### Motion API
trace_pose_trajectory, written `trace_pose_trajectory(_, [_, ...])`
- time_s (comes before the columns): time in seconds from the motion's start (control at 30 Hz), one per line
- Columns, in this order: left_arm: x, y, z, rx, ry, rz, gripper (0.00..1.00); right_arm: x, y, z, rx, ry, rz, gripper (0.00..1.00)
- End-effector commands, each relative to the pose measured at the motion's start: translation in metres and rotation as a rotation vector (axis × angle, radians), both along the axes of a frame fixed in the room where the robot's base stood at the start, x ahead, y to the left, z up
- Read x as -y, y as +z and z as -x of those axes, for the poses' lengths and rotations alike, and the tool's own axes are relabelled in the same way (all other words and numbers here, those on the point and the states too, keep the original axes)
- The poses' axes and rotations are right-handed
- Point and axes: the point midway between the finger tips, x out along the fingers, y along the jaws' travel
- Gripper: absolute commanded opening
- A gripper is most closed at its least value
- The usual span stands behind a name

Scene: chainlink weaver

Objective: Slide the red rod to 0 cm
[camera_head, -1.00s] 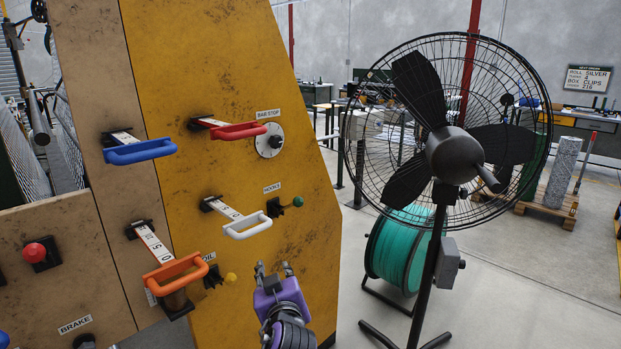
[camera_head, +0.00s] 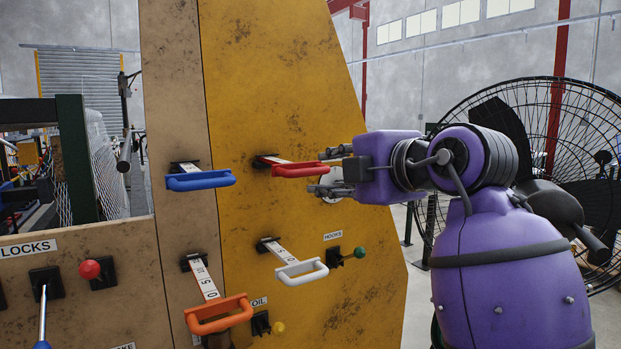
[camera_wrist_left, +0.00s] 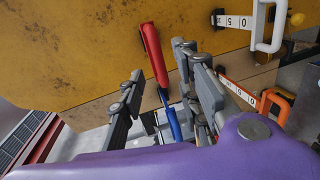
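The red rod's handle (camera_head: 300,170) sticks out from the yellow panel (camera_head: 270,90), with a short piece of its pale scale showing behind it. The scale's numbers cannot be read. My left gripper (camera_head: 328,172) is open at the right end of the red handle, one finger above its level and one below. In the left wrist view the red handle (camera_wrist_left: 153,52) shows between the open, spread fingers (camera_wrist_left: 160,85), beyond their tips or close to them. I cannot tell if they touch. My right gripper is not in view.
A blue handle (camera_head: 200,181) is left of the red one. A white handle (camera_head: 302,272) and an orange handle (camera_head: 219,314) are below. A green knob (camera_head: 359,252) is below my gripper. A large fan (camera_head: 560,205) stands at the right, behind my arm.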

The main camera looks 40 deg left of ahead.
Motion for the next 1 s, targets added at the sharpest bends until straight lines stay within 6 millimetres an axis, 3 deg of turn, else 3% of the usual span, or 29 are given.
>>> trace_pose_trajectory(0.17, [-0.009, 0.002, 0.002, 0.020, 0.018, 0.021, 0.31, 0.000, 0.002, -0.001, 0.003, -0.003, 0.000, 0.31])
trace_pose_trajectory(0.6, [-0.064, -0.009, -0.022, 0.020, 0.014, 0.018, 0.31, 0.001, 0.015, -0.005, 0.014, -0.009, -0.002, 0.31])
trace_pose_trajectory(0.97, [-0.070, -0.013, -0.025, 0.020, 0.013, 0.018, 0.31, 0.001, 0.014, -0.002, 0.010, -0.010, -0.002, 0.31])
trace_pose_trajectory(1.0, [-0.070, -0.012, -0.025, 0.020, 0.013, 0.018, 0.26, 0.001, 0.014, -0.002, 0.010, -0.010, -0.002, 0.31])
